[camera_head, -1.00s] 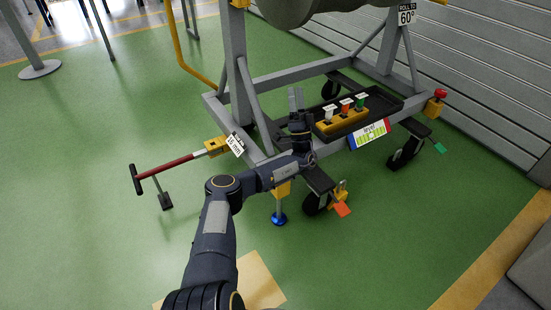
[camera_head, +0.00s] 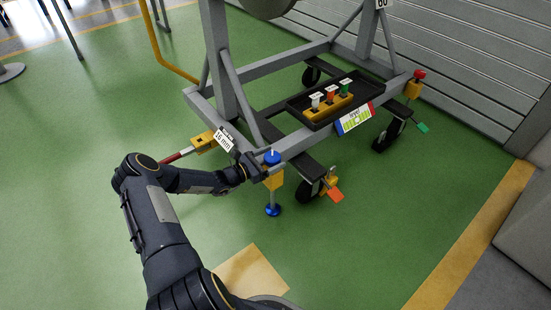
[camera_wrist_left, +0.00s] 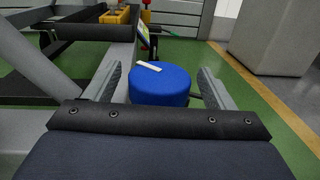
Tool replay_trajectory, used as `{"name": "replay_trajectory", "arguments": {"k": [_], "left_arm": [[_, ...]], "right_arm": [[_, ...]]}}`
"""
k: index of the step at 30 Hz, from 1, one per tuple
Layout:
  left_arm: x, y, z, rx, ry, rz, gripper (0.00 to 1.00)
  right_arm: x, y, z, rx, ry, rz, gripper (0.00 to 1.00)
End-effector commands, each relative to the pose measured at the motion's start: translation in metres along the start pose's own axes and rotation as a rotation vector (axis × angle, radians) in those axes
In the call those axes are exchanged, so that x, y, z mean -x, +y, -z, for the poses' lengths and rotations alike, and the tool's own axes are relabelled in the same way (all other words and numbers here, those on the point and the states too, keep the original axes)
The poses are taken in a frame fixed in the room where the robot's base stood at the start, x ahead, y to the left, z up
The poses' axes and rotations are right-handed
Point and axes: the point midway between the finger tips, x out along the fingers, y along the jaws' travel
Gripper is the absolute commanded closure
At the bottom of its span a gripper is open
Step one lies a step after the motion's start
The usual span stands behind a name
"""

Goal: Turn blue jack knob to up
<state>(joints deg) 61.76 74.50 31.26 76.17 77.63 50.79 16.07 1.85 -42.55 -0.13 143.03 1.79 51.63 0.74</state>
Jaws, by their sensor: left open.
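The blue jack knob (camera_head: 272,157) sits on top of the yellow jack housing (camera_head: 274,180) at the near corner of the grey stand. The jack's blue foot (camera_head: 273,210) is on the green floor. In the left wrist view the round knob (camera_wrist_left: 160,88) has a white bar mark on its top, slanting across it. My left gripper (camera_head: 262,164) is at the knob from the left. In the left wrist view its two fingers (camera_wrist_left: 158,88) are open, one on each side of the knob, with a gap visible on both sides. My right gripper is not in view.
The grey stand frame (camera_head: 300,143) runs just behind the knob. A black tray (camera_head: 366,92) holds a yellow block with white, orange and green pegs. A caster with an orange pedal (camera_head: 335,194) is to the right. A "16 mm" tag (camera_head: 223,140) hangs left.

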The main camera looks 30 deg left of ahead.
Motion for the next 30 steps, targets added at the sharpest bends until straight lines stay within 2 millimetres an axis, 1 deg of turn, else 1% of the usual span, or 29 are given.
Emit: {"name": "replay_trajectory", "arguments": {"k": [1, 3, 6, 14, 17, 24, 25, 30], "left_arm": [[-0.007, 0.0, 0.003, -0.001, 0.0, 0.001, 0.23], [-0.014, 0.0, 0.002, 0.001, -0.001, 0.0, 0.23], [-0.02, 0.0, 0.0, 0.002, -0.001, -0.001, 0.23], [-0.022, 0.0, -0.001, 0.003, -0.001, -0.001, 0.23], [-0.022, 0.0, -0.001, 0.003, -0.001, -0.001, 0.33], [-0.021, 0.0, -0.001, 0.003, -0.001, -0.001, 0.65], [-0.021, 0.0, -0.001, 0.003, -0.001, -0.001, 0.68], [-0.021, 0.0, -0.002, 0.003, -0.001, -0.009, 0.68]], "right_arm": [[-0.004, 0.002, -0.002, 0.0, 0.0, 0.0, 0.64], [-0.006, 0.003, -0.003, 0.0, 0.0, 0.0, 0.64], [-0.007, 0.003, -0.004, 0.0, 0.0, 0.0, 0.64], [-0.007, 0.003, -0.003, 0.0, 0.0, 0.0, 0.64], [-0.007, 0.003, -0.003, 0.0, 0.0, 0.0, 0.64], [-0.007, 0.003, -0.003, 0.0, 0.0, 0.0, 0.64], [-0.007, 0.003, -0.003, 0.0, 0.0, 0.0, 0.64], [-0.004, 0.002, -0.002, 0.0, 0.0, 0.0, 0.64]]}}
